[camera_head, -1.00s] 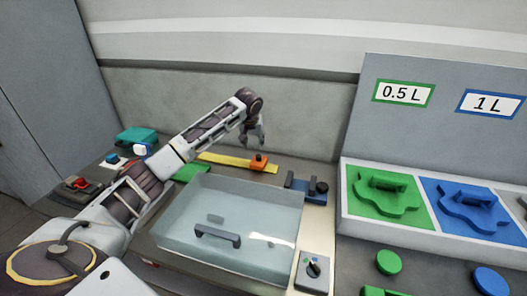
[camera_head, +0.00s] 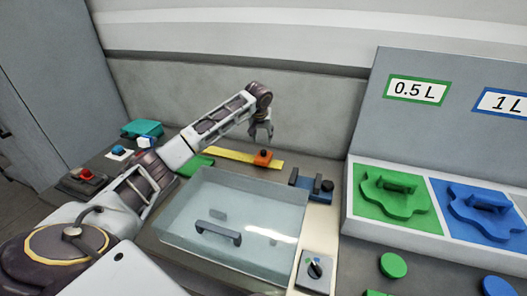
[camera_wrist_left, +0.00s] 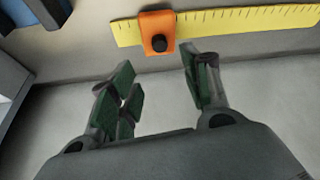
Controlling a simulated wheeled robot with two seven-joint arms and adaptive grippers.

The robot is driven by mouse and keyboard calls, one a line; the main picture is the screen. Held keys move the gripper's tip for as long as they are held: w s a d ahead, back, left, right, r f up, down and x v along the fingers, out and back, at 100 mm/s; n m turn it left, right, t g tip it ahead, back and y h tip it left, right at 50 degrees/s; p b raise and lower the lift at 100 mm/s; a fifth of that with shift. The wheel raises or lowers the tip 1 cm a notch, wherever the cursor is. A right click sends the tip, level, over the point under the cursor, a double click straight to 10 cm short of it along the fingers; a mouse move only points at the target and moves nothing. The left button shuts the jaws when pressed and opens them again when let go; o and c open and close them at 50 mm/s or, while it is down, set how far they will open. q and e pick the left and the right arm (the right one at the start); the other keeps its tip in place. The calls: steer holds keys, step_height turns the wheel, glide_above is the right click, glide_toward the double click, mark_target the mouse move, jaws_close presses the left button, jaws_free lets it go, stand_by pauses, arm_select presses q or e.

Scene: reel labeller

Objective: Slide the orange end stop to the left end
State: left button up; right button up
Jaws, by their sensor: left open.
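The orange end stop (camera_head: 263,157) sits on the yellow ruler strip (camera_head: 228,155), near the strip's right end in the head view. It carries a dark knob on its face. My left gripper (camera_head: 261,133) is open and empty, above and behind the end stop in the head view. In the left wrist view the end stop (camera_wrist_left: 157,33) and the ruler (camera_wrist_left: 245,22) lie just beyond the open fingers (camera_wrist_left: 160,85), with a gap between. The end stop appears near the ruler's left end there. My right gripper is not in view.
A clear-lidded bin (camera_head: 235,215) with a dark handle stands in front of the ruler. A blue and black device (camera_head: 311,184) is right of it. A knob box (camera_head: 315,270) stands at the front. Green (camera_head: 395,195) and blue (camera_head: 485,212) shaped pieces lie in trays at right.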

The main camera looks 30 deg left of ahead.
mark_target(263, 151)
arm_select(q)
steer(key=shift+x, duration=6.35)
steer(key=shift+c, duration=0.4)
jaws_close()
